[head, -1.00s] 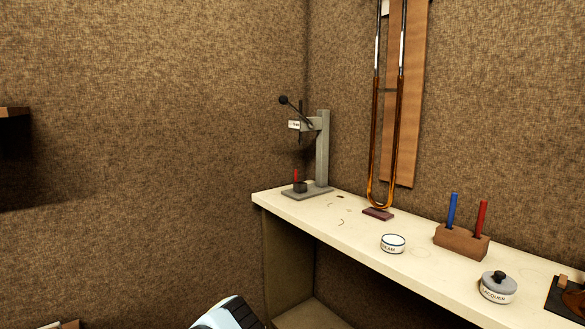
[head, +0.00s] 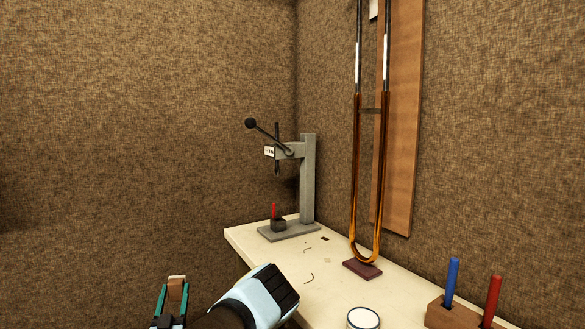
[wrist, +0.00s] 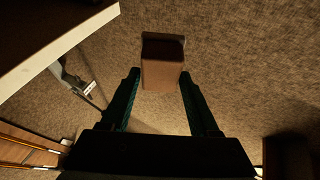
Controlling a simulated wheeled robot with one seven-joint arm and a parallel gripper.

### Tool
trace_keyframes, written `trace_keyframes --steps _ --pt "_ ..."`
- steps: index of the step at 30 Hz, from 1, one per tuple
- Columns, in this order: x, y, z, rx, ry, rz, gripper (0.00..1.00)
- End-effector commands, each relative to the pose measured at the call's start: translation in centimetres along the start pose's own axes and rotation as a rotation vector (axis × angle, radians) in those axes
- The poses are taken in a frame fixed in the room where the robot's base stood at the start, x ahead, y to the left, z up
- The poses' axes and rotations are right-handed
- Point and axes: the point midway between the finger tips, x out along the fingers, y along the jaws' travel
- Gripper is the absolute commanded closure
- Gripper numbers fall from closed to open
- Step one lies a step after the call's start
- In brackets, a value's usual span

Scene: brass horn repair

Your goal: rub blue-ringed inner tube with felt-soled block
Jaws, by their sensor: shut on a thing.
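My gripper (head: 170,299) is at the lower left of the head view, raised clear of the bench. Its teal fingers are shut on a brown block (wrist: 162,74), which also shows in the head view (head: 176,293) with a pale strip at its top end. A long U-shaped brass slide (head: 354,165) stands upright at the back, its bend at a dark red foot on the bench. Its two silvery upper tubes (head: 387,60) run out of the top of the picture. I cannot make out a blue ring. The gripper is well left of the slide, touching nothing else.
On the cream bench (head: 315,285) stand a grey lever press (head: 307,180), a round white tin (head: 363,318) and a wooden holder (head: 452,315) with blue and red sticks. A wooden board (head: 403,130) is behind the slide. Air left of the bench is free.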

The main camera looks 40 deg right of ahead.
Motion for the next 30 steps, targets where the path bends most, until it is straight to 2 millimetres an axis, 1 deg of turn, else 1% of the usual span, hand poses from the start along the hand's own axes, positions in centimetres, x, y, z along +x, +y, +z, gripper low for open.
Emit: trace_keyframes --steps 1,3,6,8,9,11,12,14,16,17,18,20,21,23,24,26,27,29,30 --pt "2.2 2.3 -0.9 -0.025 0.009 0.043 0.83" --pt "4.5 5.3 -1.8 -0.050 0.009 0.105 0.83" --pt "7.5 9.2 -3.4 -0.083 0.008 0.184 0.83" --pt "9.1 11.3 -4.5 -0.101 0.008 0.228 0.83" --pt "10.1 12.7 -5.3 -0.113 0.009 0.256 0.83" --pt "11.5 14.7 -6.6 -0.130 0.008 0.297 0.83" --pt "12.4 16.0 -7.6 -0.142 0.008 0.325 0.83" --pt "13.8 18.0 -9.2 -0.159 0.010 0.367 0.83" --pt "15.5 20.3 -11.4 -0.181 0.010 0.419 0.83" --pt "16.3 21.3 -12.5 -0.192 0.012 0.443 0.83" --pt "17.2 22.6 -14.1 -0.206 0.013 0.475 0.83" --pt "18.6 24.6 -16.7 -0.227 0.013 0.525 0.83" --pt "19.4 25.8 -18.4 -0.241 0.014 0.557 0.83" --pt "20.4 27.6 -21.2 -0.261 0.014 0.607 0.83" --pt "21.0 28.7 -23.0 -0.274 0.014 0.638 0.83" --pt "21.9 30.2 -26.0 -0.295 0.014 0.686 0.83" --pt "22.3 31.2 -28.0 -0.308 0.015 0.717 0.83" --pt "22.9 32.5 -31.1 -0.326 0.015 0.761 0.83" --pt "23.2 33.3 -33.1 -0.338 0.013 0.790 0.83"
